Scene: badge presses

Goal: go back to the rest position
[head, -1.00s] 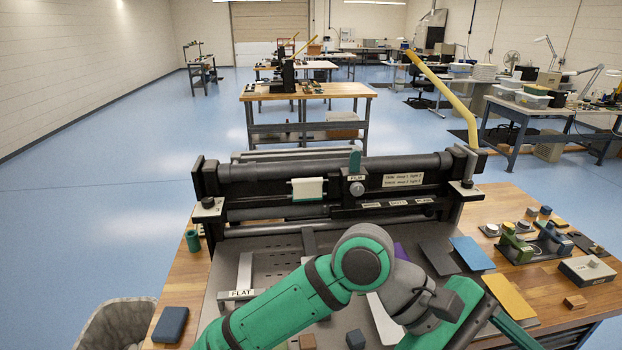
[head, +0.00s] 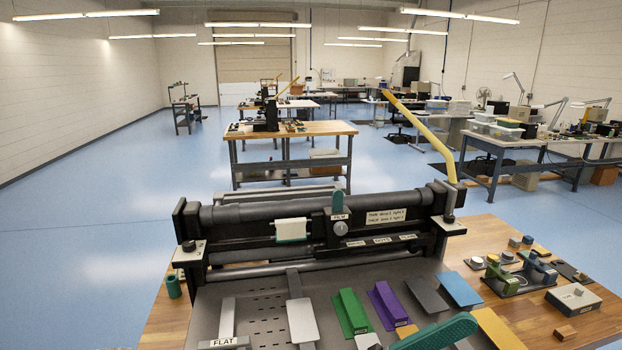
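My gripper does not show in the head view. Only a green rounded piece, likely part of my arm, shows at the bottom edge, right of the middle, over the front of the press.
A yellow bar (head: 425,130) rises from the press's right end. Small green and blue hand presses (head: 505,275) and a grey box (head: 573,297) stand on the bench (head: 540,313) at right. Another wooden table (head: 290,130) stands behind. Blue floor is open at left.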

